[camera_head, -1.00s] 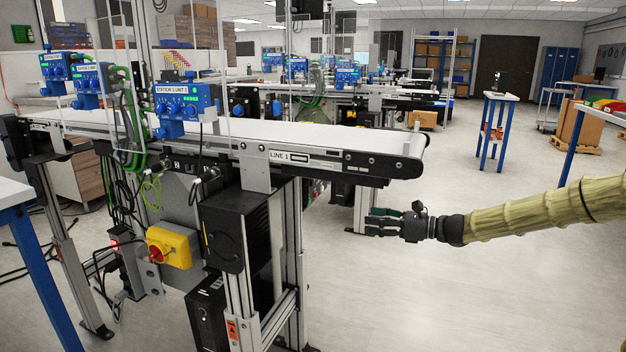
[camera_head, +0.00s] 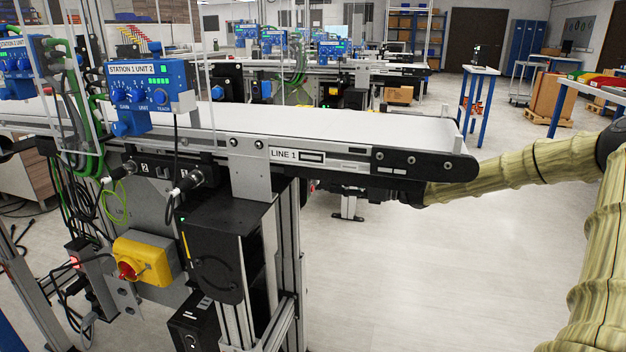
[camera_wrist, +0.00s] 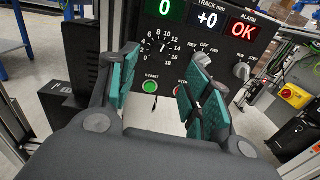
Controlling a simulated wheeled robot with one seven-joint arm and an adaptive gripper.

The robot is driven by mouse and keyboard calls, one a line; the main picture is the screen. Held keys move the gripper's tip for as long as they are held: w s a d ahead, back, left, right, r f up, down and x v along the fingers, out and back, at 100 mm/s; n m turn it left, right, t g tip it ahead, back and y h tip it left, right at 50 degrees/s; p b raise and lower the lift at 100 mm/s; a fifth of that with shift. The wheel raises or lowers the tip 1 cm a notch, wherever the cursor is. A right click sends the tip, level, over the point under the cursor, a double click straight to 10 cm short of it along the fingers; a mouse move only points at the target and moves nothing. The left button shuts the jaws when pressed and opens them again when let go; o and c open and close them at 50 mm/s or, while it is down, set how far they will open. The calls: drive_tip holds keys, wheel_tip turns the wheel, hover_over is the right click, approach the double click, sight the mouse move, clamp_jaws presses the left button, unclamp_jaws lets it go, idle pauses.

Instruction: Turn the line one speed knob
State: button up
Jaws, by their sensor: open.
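In the wrist view, a black control panel (camera_wrist: 218,45) faces me. The panel's left display (camera_wrist: 165,8) reads 0. In the head view, the LINE 1 conveyor (camera_head: 345,122) hides the panel and most of my gripper, which is behind its right end.
A REV/OFF/FWD selector (camera_wrist: 203,58) and another grey switch (camera_wrist: 241,70) are to the right. A yellow switch box (camera_head: 148,259) is under the conveyor. Open floor lies right.

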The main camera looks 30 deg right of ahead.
drive_tip(key=b+x, duration=0.2)
drive_tip(key=x, duration=0.6)
drive_tip(key=shift+b, duration=0.3)
drive_tip(key=shift+w+a, duration=0.1)
drive_tip(key=c, duration=1)
